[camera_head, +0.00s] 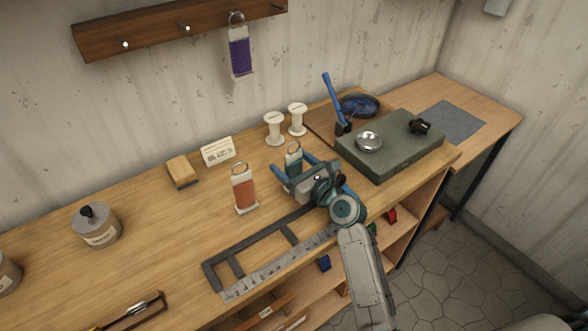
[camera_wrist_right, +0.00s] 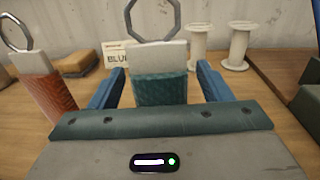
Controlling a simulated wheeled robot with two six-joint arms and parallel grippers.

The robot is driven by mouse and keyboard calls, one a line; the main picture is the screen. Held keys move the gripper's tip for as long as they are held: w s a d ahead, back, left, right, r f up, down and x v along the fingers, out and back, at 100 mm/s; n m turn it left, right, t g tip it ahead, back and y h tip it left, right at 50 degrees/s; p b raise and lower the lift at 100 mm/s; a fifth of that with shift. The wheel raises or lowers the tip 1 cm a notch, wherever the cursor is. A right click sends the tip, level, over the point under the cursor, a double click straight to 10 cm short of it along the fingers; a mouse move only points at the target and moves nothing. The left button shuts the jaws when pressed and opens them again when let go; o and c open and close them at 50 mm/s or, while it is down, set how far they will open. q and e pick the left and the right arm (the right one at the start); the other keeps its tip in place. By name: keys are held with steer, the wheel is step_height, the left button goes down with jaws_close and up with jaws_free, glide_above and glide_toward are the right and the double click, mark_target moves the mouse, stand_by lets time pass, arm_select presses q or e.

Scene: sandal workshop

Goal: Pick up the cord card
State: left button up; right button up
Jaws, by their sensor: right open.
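A teal cord card (camera_head: 293,161) with a white top and a metal ring stands upright on the bench. My right gripper (camera_head: 289,163) is open, with one blue finger on each side of this card. In the right wrist view the teal card (camera_wrist_right: 160,88) shows between the two fingers, with small gaps at both sides; its lower part is hidden by the gripper body. An orange cord card (camera_head: 244,188) stands to the left, outside the fingers. A purple cord card (camera_head: 239,52) hangs from a wall peg. My left gripper is not in view.
Two white spools (camera_head: 274,128) stand behind the teal card. A white label card (camera_head: 217,151) and a wooden block (camera_head: 182,171) are further left. A green box (camera_head: 390,146) with a metal dish is at right. A dark frame and ruler (camera_head: 275,270) lie in front.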

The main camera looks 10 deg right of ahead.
steer(key=shift+w+a+f, duration=0.1)
steer(key=shift+w+a, duration=0.2)
steer(key=shift+w, duration=0.35)
steer(key=shift+s, duration=0.1)
steer(key=c, duration=1.1)
step_height(320, 180, up, 10)
steer(key=shift+p, duration=0.35)
